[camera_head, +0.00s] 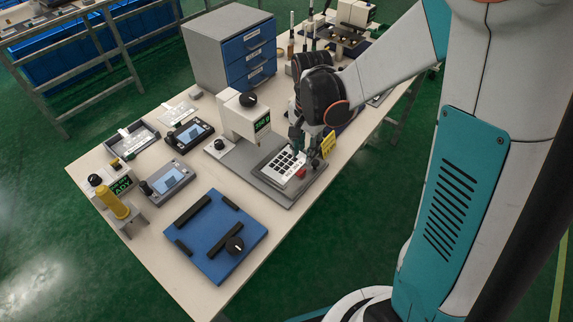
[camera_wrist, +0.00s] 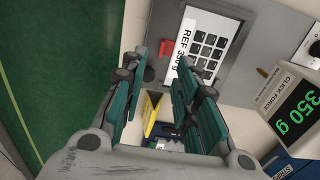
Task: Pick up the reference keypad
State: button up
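The reference keypad (camera_head: 281,165) is a white panel with a grid of dark keys, resting on a grey tester base in the head view. In the wrist view, the keypad (camera_wrist: 208,42) is marked "REF 350 g" and lies beyond my fingertips, towards the upper right. My gripper (camera_head: 303,142) is low over the keypad's far right end. In the wrist view my gripper (camera_wrist: 163,68) has its teal fingers spread apart with nothing held between them. The right finger hides part of the keypad's lower end. I cannot tell whether a finger touches it.
A red part (camera_wrist: 165,47) sits beside the keypad. A white click-force tester (camera_head: 245,117) reading 350 g stands beside the base. A yellow sign (camera_head: 328,145) is close to my gripper. A blue fixture (camera_head: 214,232) and blue drawers (camera_head: 250,58) share the bench.

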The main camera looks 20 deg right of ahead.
aim_at(303, 171)
notch_tip(303, 171, down, 9)
jog(key=b, duration=0.3)
jog(key=shift+w+a+b, duration=0.1)
jog(key=shift+b, duration=0.25)
jog(key=shift+r, duration=0.1)
grip_shut()
